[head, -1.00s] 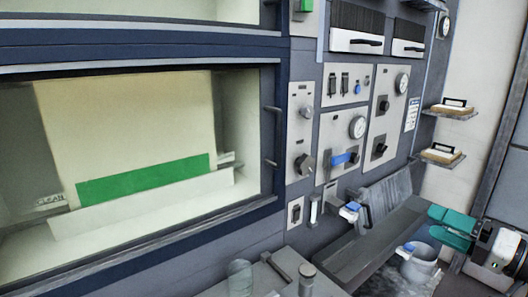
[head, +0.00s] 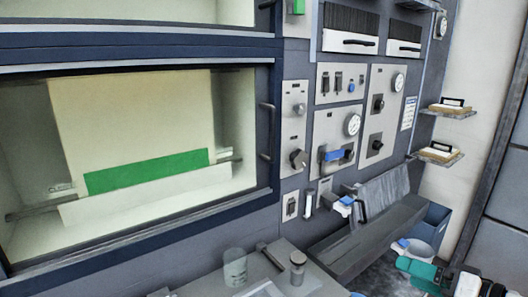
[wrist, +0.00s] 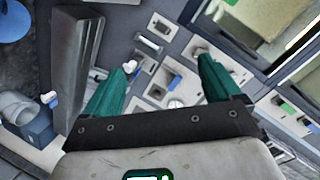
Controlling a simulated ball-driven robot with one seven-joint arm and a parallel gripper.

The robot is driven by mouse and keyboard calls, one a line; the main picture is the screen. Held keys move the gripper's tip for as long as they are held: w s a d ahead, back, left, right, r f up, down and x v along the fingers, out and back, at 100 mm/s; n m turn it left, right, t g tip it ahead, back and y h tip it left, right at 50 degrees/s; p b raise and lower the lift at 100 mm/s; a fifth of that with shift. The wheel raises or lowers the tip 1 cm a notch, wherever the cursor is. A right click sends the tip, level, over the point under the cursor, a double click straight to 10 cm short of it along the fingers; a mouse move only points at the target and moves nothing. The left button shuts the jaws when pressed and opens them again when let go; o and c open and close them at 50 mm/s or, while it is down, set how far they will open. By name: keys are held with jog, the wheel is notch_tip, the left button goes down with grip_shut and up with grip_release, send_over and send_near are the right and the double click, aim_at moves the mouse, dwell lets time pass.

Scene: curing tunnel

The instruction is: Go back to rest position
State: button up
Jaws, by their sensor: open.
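My gripper (wrist: 165,66) shows in the wrist view with its two teal fingers spread apart. Nothing is held between them; the control panel shows through the gap. In the head view my gripper (head: 418,272) is at the bottom right corner, its teal fingers below the white bucket (head: 420,252). Part of it and my arm are cut off by the picture's edge. How far it is from the bucket I cannot tell.
A grey control panel (head: 335,125) with knobs and gauges fills the wall. A windowed chamber (head: 150,130) with a green strip is at left. A sloped grey chute (head: 350,245), a blue bin (head: 436,222) and a bench with a glass beaker (head: 235,268) stand below. Two small shelves (head: 440,155) jut out at right.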

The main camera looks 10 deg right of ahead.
jog(key=s+a+f+n+g+h, duration=0.1)
jog(key=s+a+f+g, duration=0.35)
jog(key=f, duration=0.55)
jog(key=s+a+f+n+g+h, duration=0.1)
jog(key=s+a+f+g, duration=0.2)
jog(key=s+a+f, duration=0.45)
jog(key=s+f+n+g+h, duration=0.1)
jog(key=s+f+g+h, duration=0.1)
jog(key=s+f, duration=0.2)
jog(key=s+f+n+g+h, duration=0.2)
jog(key=s+f+g, duration=0.1)
jog(key=s, duration=0.7)
jog(key=shift+s+f, duration=0.15)
jog(key=shift+f, duration=0.65)
jog(key=shift+d, duration=0.1)
